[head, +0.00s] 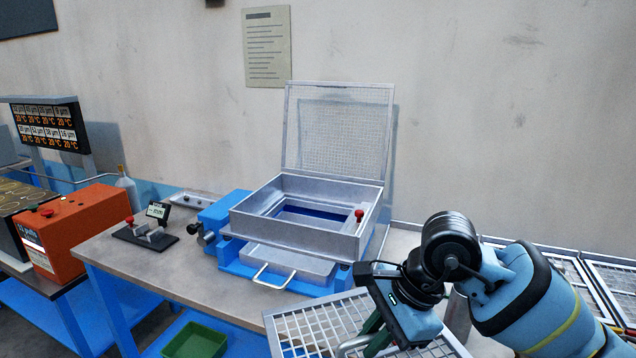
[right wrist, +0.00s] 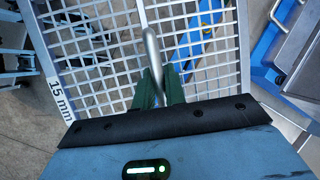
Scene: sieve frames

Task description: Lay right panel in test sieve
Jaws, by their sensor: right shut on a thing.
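The panel, a pale metal mesh (head: 300,325) in a flat frame, is at the bottom of the head view, in front of the bench. In the right wrist view the mesh panel (right wrist: 205,38) bears the mark "15 mm". My right gripper (head: 366,340) has its green fingers shut on the panel's metal handle; the fingers (right wrist: 158,82) and the handle (right wrist: 152,48) also show in the right wrist view. The test sieve (head: 295,238) is an open metal box on a blue base, beyond and left of my right gripper. Its mesh lid (head: 337,132) stands raised. My left gripper is out of view.
A drawer-like tray (head: 290,262) with a handle sticks out below the sieve. More framed mesh panels (head: 612,285) lie at the right, behind my arm. A small gauge (head: 150,228) and an orange box (head: 75,228) stand left. A green bin (head: 195,342) is low down.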

